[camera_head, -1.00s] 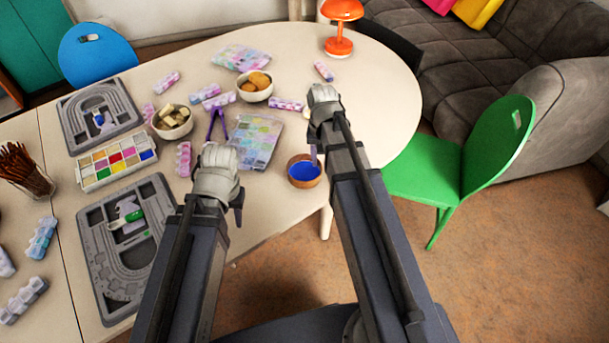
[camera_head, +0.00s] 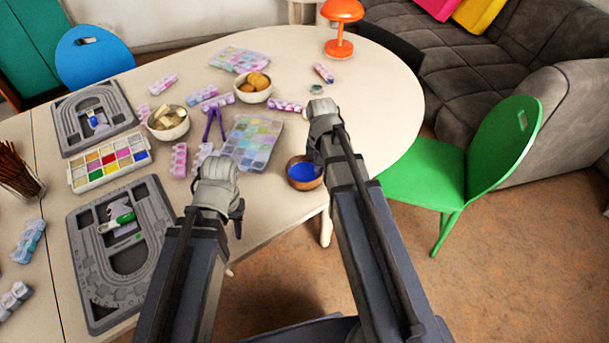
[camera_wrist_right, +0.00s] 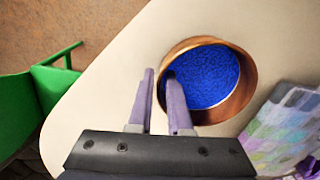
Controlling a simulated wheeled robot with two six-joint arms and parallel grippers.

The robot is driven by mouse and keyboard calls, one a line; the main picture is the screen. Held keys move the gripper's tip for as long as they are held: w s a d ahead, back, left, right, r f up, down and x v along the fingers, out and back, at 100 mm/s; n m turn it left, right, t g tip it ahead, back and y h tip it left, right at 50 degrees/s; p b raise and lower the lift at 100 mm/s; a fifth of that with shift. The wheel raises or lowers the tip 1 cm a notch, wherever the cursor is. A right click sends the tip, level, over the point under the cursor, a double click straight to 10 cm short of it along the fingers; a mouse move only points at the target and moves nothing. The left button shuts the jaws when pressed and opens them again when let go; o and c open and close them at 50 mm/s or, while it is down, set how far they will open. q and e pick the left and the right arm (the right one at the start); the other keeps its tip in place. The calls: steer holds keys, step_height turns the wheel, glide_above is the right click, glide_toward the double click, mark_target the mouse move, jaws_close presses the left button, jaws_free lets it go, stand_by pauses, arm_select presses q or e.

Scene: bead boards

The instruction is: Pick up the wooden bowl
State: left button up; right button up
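The wooden bowl (camera_head: 293,182), brown and filled with blue beads, stands upright near the table's front edge. The right wrist view shows its copper-brown rim (camera_wrist_right: 244,99). My right gripper (camera_head: 316,158) is at the bowl's right side. In the right wrist view its fingers (camera_wrist_right: 159,76) are apart, with one outside the rim and the other overlapping the inside of the bowl. Whether either finger touches the wall I cannot tell. My left gripper (camera_head: 238,220) hangs near the table's front edge, left of the bowl; its fingertips are mostly hidden.
A bead organizer (camera_head: 251,144) lies just left of the bowl. Bowls of wooden pieces (camera_head: 168,132) and orange-brown pieces (camera_head: 254,97) stand farther back. Grey bead boards (camera_head: 85,228) lie at left. A green chair (camera_head: 440,172) is at right. The table right of my right gripper is mostly clear.

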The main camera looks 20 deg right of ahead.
jaws_close()
stand_by(0.9)
arm_select(q)
steer(key=shift+r, duration=0.15)
arm_select(e)
steer(key=shift+r, duration=0.15)
